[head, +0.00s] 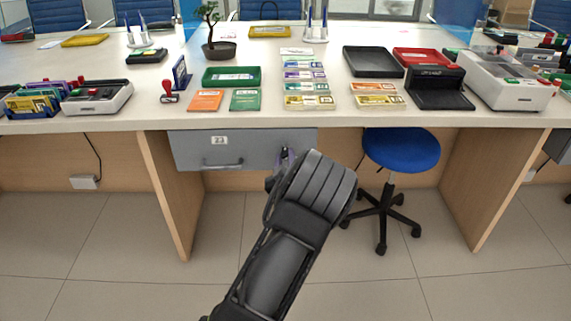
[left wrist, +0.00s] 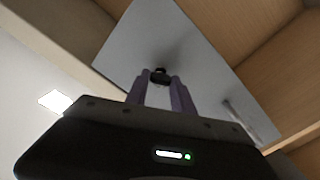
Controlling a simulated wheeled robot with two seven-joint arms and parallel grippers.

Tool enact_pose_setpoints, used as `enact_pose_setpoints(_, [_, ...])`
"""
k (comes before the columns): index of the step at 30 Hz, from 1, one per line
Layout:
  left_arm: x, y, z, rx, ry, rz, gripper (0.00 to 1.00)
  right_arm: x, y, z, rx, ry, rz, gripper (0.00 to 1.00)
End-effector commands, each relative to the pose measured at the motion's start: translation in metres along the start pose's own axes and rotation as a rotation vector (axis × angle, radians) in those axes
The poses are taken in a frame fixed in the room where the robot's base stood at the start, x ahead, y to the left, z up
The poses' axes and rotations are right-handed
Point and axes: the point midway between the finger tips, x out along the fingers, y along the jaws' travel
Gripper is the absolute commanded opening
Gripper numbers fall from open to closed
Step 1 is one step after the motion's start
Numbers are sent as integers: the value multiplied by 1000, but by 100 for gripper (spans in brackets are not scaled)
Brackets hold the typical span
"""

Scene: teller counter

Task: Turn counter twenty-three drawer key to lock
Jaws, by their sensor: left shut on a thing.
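The grey drawer (head: 245,148) labelled 23 is shut under the counter, with its bar handle (head: 222,164) left of the lock. The left wrist view shows the grey drawer front (left wrist: 175,38) and its handle (left wrist: 240,118). My left gripper (head: 285,155) is at the right part of the drawer front, mostly hidden behind my own wrist in the head view. In the left wrist view its two purple fingers (left wrist: 160,88) are shut on the dark key (left wrist: 159,76), which is at the lock in the drawer front. The key's exact turn angle cannot be told. My right gripper is not in view.
A blue stool (head: 401,150) stands under the counter, right of the drawer. Wooden side panels (head: 170,195) border the knee space. The countertop (head: 150,118) carries trays, note bundles, a stamp and a small plant. The floor in front is clear.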

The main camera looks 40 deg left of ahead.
Motion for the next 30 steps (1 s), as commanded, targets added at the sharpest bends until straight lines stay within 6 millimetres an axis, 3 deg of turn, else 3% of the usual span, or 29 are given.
enact_pose_setpoints(19, [0, -5, 6, -620, 6, 4, 0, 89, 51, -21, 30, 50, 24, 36])
enact_pose_setpoints(30, [0, -4, 4, -930, 4, 4, 0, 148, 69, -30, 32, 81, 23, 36])
